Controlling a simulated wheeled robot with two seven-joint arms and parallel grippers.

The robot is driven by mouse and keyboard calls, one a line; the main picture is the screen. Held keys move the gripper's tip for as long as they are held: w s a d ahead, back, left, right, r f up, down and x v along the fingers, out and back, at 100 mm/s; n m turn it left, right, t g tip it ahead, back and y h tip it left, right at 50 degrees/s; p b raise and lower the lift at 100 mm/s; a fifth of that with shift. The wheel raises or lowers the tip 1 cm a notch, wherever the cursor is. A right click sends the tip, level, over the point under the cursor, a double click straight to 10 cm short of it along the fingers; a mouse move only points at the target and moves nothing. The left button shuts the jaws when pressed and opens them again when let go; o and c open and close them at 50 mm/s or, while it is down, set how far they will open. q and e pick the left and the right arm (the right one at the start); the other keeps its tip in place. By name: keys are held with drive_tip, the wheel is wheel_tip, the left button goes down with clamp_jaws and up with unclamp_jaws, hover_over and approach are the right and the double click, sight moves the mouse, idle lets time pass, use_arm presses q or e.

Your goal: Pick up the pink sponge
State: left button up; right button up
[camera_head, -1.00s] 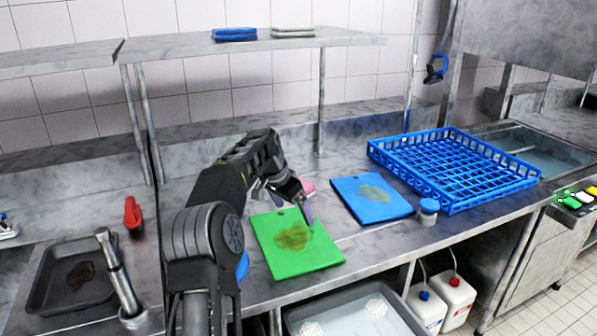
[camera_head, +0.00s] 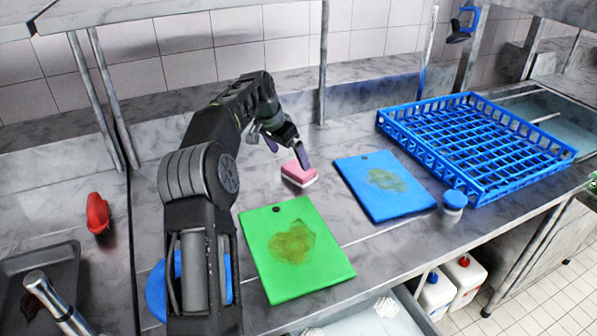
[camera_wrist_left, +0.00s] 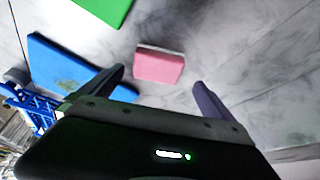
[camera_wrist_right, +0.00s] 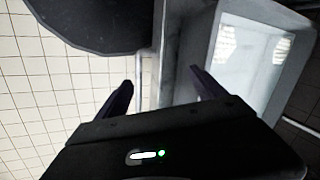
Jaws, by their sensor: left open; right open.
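The pink sponge (camera_head: 299,174) has a pale layer on one side. It lies on the steel counter behind the green board and left of the blue board. My left gripper (camera_head: 286,156) is open just above and behind it. In the left wrist view the sponge (camera_wrist_left: 159,66) lies ahead of the gap between the open fingers (camera_wrist_left: 160,84), with nothing between them. My right gripper shows only in the right wrist view (camera_wrist_right: 160,92), open and empty, away from the sponge.
A green board (camera_head: 292,274) and a blue board (camera_head: 383,211), both stained, lie near the sponge. A blue rack (camera_head: 415,150) and a blue-lidded jar (camera_head: 453,206) stand to the right. A red-handled item (camera_head: 97,213) and a dark tray (camera_head: 62,262) are at left.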

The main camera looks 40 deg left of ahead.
sight(296, 169)
use_arm(q)
drive_tip(key=shift+x, duration=1.25)
drive_tip(key=shift+w+d+f+p, duration=0.1)
drive_tip(key=shift+f+p, duration=0.25)
drive_tip(key=shift+p, duration=0.1)
drive_tip(key=p+x, duration=0.1)
drive_tip(key=x, duration=0.2)
drive_tip(key=shift+w+f, duration=0.1)
drive_tip(key=shift+f, duration=0.2)
drive_tip(key=shift+w+f, duration=0.15)
drive_tip(key=shift+f, duration=0.2)
drive_tip(key=shift+d, duration=0.1)
drive_tip(key=shift+c, duration=0.6)
drive_tip(key=c, duration=1)
